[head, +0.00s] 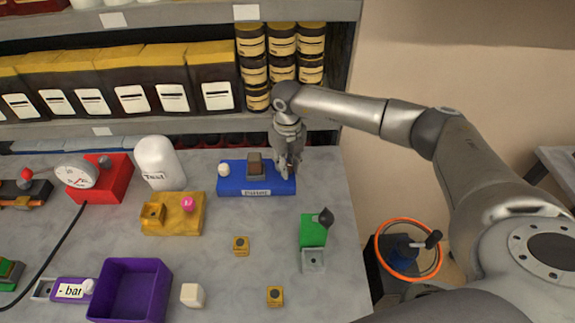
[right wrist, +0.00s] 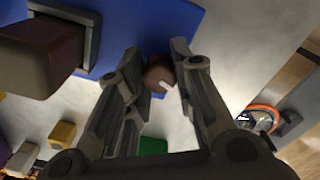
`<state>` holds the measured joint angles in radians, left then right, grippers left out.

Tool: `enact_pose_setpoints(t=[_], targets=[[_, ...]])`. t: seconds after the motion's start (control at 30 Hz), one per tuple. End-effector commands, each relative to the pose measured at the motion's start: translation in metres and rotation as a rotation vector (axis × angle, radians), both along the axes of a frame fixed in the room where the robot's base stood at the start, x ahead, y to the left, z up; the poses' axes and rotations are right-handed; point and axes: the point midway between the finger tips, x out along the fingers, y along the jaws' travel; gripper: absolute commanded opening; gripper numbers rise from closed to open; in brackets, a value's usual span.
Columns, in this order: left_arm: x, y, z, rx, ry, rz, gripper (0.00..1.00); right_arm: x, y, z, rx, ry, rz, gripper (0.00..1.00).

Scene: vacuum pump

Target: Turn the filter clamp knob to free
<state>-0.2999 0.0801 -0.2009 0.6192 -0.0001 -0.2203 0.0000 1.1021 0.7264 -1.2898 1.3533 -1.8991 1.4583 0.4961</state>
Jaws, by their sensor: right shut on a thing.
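The blue base (head: 233,183) stands at the back of the grey table, with a white ball (head: 223,170) at its left end and a brown block (head: 255,166) in its middle. In the right wrist view a reddish-brown knob with a white mark (right wrist: 157,74) sits at the edge of the blue base. My right gripper (head: 288,171) reaches down at the base's right end. It is shut on the knob, one finger on each side of it. In the head view the gripper mostly hides the knob. My left gripper is out of view.
A white rounded canister (head: 158,162) and a yellow block with a pink knob (head: 173,220) stand to the left. A green block with a black knob (head: 313,232) is nearer the front right. A shelf with bags and jars (head: 253,46) rises behind. An orange-rimmed wheel (head: 381,246) is off the table's right edge.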

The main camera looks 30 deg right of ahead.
Motion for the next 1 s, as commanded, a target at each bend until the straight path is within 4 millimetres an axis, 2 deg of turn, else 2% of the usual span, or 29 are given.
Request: enact_pose_setpoints(t=[0.4, 1.0], targets=[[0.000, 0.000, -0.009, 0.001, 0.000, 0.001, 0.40, 0.001, 0.000, 0.000, 0.001, -0.003, -0.397, 0.00], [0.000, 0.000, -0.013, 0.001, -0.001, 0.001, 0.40, 0.001, 0.000, 0.001, 0.000, -0.003, -0.951, 0.00]])
